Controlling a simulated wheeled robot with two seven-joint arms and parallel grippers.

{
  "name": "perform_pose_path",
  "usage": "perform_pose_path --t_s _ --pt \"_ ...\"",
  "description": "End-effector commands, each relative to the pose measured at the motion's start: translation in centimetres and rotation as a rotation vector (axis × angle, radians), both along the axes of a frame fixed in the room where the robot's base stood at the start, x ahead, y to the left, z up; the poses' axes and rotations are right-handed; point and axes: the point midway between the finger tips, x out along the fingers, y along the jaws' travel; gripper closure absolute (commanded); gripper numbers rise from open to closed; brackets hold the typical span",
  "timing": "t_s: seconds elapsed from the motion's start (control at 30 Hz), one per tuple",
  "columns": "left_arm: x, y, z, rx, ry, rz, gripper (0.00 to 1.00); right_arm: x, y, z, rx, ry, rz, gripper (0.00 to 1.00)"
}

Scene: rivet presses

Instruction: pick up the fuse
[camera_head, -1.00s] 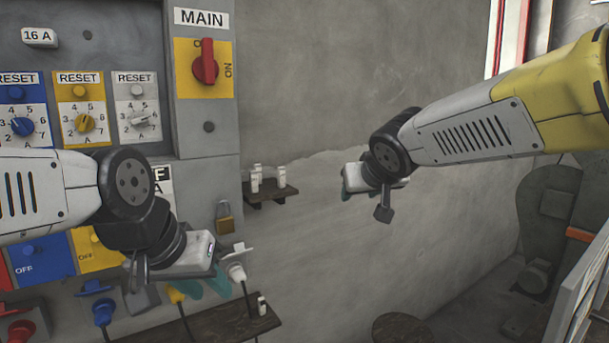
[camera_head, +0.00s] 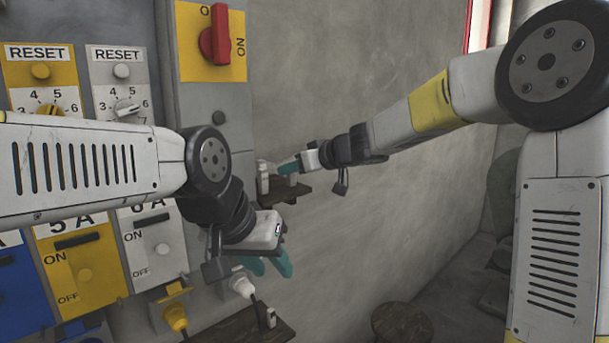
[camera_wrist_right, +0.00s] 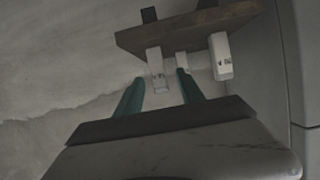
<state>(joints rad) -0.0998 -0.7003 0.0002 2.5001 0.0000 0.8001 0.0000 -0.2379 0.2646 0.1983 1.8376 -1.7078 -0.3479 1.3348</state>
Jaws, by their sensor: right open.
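Several small white fuses stand on a small dark wall shelf (camera_head: 290,192). In the head view one fuse (camera_head: 263,180) shows at the shelf's left end, and others are partly hidden by my right gripper (camera_head: 286,168). In the right wrist view the right gripper (camera_wrist_right: 160,78) is open. Its teal fingers point at the shelf, with a fuse (camera_wrist_right: 156,62) in line with the gap between them. A second fuse (camera_wrist_right: 182,60) is near the right finger and a larger-looking one (camera_wrist_right: 221,56) is farther right. Contact is not visible. My left gripper (camera_head: 274,270) is open and empty, lower down.
The electrical panel (camera_head: 205,120) with a red MAIN switch (camera_head: 215,38) is left of the shelf. A lower shelf (camera_head: 240,330) holds another small white item (camera_head: 270,317). A round stool (camera_head: 402,322) stands below. Bare wall is free right of the shelf.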

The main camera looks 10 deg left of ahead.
Motion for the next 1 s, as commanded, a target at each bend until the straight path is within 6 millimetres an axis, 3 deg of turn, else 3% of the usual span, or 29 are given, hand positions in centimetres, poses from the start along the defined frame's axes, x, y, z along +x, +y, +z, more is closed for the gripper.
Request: perform_pose_path --t_s 0.3,0.57,0.8,1.0 --pt "0.0 0.0 0.0 0.0 0.0 0.0 0.64 2.5 3.1 -1.7 0.001 -0.001 -0.001 0.55" --pt "0.0 0.0 0.0 0.0 0.0 0.0 0.64 2.7 3.4 -1.8 0.0 -0.002 -0.001 0.55" --pt "0.0 0.0 0.0 0.0 0.0 0.0 0.64 2.7 3.4 -1.8 0.0 -0.002 -0.001 0.98" --pt "0.0 0.0 0.0 0.0 0.0 0.0 0.64 2.7 3.4 -1.8 0.0 -0.002 -0.001 1.0"
